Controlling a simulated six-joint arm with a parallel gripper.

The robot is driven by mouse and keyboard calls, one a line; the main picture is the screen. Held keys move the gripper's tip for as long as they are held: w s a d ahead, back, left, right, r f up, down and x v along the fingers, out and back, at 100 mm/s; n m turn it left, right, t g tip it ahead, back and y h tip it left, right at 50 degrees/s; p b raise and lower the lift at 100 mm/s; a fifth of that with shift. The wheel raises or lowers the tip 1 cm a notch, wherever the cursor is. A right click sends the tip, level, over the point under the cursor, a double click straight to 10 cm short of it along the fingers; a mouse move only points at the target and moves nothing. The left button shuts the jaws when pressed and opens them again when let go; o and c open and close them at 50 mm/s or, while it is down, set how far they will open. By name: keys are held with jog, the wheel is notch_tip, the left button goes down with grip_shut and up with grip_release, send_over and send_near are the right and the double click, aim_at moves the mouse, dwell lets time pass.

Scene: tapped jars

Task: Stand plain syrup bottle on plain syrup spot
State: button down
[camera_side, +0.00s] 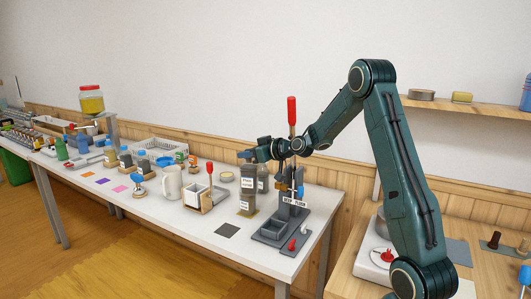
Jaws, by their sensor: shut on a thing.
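A dark grey square (228,230) lies flat and bare on the table in front. I cannot read which marking is the plain syrup spot.
A dark grey press-like stand with a red-handled lever (292,111) is close on the right. A white box (197,197), a cream mug (172,184) and several jars stand to the left.

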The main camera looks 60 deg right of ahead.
jog(key=w+a+f+n+g+y, duration=0.1)
jog(key=w+a+f+n+y, duration=0.3)
jog(key=w+f+y, duration=0.3)
jog(key=shift+w+a+f+n, duration=0.15)
jog(key=shift+a+f+n, duration=0.2)
jog(key=shift+f+n, duration=0.5)
jog(key=shift+f, duration=0.15)
jog(key=shift+f, duration=3.35)
dwell(0.4)
jog(key=c, duration=1.1)
grip_release()
jog(key=shift+f, duration=0.1)
jog(key=shift+s+d, duration=0.2)
jog(key=shift+s, duration=0.25)
jog(key=shift+s+d+r, duration=0.25)
jog(key=shift+s+r, duration=0.1)
jog(key=shift+s, duration=0.25)
